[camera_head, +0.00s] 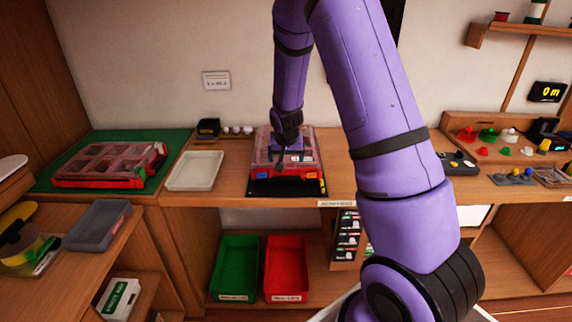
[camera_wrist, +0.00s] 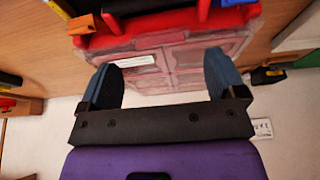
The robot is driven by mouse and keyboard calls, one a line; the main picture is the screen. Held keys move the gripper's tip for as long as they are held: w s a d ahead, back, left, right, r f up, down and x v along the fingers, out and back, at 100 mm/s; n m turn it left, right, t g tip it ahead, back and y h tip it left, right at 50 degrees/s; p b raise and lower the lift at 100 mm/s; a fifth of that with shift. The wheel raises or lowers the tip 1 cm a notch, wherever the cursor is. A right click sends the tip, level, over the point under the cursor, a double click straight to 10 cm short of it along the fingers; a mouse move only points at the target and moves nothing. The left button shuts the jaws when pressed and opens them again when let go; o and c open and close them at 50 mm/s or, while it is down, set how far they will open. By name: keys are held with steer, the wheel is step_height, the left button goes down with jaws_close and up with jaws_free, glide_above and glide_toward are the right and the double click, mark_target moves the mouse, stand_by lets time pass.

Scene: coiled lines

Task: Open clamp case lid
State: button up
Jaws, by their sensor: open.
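A red case with a clear compartmented lid (camera_head: 309,148) sits on the counter on a black mat (camera_head: 262,187), its lid down. Blue and yellow latches show on its front edge. In the wrist view the case's clear lid (camera_wrist: 190,57) and red rim fill the top middle, with a white label on the lid. My gripper (camera_head: 292,157) is over this lid, pointing down, with its fingers apart and nothing between them. In the wrist view my gripper (camera_wrist: 163,68) shows two blue-grey fingers spread over the lid; whether they touch it I cannot tell.
A second red case (camera_head: 108,165) lies on a green mat (camera_head: 170,143) at left. A white tray (camera_head: 194,171) stands between the cases. Green (camera_head: 235,268) and red (camera_head: 286,268) bins sit on the shelf below. A controller (camera_head: 457,161) and small coloured parts are at right.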

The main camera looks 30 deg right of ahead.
steer(key=shift+x, duration=2.35)
steer(key=shift+c, duration=0.2)
